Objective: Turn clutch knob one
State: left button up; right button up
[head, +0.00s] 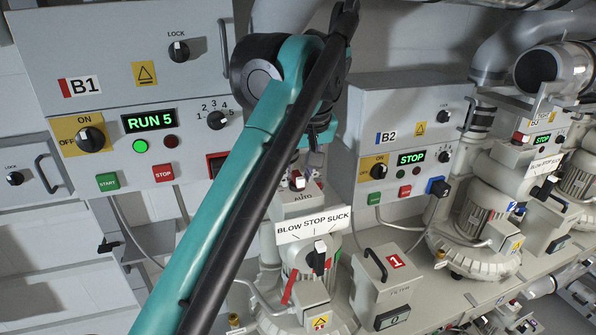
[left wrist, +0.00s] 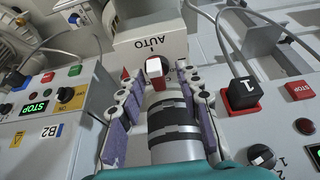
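No readable label says "clutch". A red knob with a white top (left wrist: 155,68) sits at the box marked AUTO in the left wrist view. In the head view the knob (head: 298,181) shows just above the AUTO label of unit one. My left gripper (left wrist: 160,88) is open, with its purple-padded fingers apart on either side of the line to this knob. A grey pipe with black bands (left wrist: 170,125) shows between the fingers. No contact with the knob is visible. In the head view my left arm hides most of the gripper. My right gripper is not in view.
The B1 panel (head: 110,60) reads RUN 5; the B2 panel (head: 385,100) reads STOP. Below AUTO is a BLOW STOP SUCK knob (head: 318,258). A black plug marked 1 (left wrist: 241,92) and its cable stand right of the gripper. A filter box (head: 390,280) is at lower right.

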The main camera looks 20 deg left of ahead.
pick_arm(q)
jog(key=shift+w+f, duration=0.15)
jog(key=shift+w, duration=0.4)
grip_shut()
jog(key=shift+s, duration=0.15)
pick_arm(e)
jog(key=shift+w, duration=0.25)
pick_arm(q)
jog(key=shift+a+m, duration=0.1)
jog(key=shift+m, duration=0.2)
jog(key=m+h, duration=0.1)
jog(key=m, duration=0.2)
jog(key=shift+a+t, duration=0.2)
jog(key=shift+t, duration=0.1)
jog(key=m+h, duration=0.2)
jog(key=m, duration=0.3)
jog(key=shift+a, duration=0.2)
jog(key=m+h, duration=0.2)
jog(key=m, duration=0.2)
jog(key=shift+a, duration=0.2)
jog(key=m, duration=0.2)
jog(key=m+g+h, duration=0.1)
jog(key=m, duration=0.2)
jog(key=shift+a+g, duration=0.1)
jog(key=shift+g, duration=0.2)
grip_release()
jog(key=shift+w, duration=0.2)
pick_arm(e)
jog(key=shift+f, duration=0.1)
